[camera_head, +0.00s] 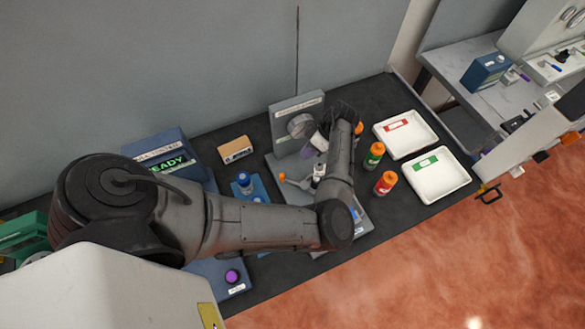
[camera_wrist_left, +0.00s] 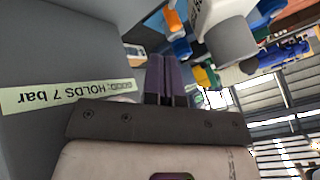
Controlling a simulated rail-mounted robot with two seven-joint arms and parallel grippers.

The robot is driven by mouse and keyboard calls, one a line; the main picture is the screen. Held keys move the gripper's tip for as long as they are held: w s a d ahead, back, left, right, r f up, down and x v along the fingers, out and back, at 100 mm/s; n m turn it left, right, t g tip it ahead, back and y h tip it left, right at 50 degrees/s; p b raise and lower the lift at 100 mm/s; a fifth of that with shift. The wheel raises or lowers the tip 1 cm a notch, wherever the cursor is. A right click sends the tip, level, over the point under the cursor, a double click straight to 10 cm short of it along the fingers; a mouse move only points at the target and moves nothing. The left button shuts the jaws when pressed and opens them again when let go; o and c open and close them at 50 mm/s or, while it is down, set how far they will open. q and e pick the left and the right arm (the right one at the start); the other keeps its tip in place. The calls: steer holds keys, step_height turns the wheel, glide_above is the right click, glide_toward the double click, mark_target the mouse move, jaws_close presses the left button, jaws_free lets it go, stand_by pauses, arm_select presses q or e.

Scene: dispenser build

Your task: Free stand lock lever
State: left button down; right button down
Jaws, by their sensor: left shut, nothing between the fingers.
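The grey stand (camera_head: 290,148) stands on the dark bench, with a labelled back plate and a round grey part on its front. A small lever with an orange tip (camera_head: 282,177) sticks out low at the stand's left front; I take it as the lock lever. My left gripper (camera_head: 308,151) is in front of the back plate, above and right of the orange tip and apart from it. In the left wrist view its purple fingers (camera_wrist_left: 165,80) are together and empty. My forearm hides the stand's right side. My right gripper is not in view.
A blue READY box (camera_head: 165,150) and a tan block (camera_head: 235,150) stand left of the stand. Orange-capped bottles (camera_head: 374,154) (camera_head: 386,182) and white trays (camera_head: 405,137) (camera_head: 438,178) are on the right.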

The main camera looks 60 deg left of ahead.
arm_select(q)
steer(key=shift+s, duration=0.15)
steer(key=p+x, duration=0.1)
steer(key=x, duration=0.7)
steer(key=shift+s+f, duration=0.15)
steer(key=shift+f, duration=0.1)
steer(key=shift+s+a+f+p, duration=0.15)
steer(key=shift+s+f+p, duration=0.2)
steer(key=shift+f, duration=0.2)
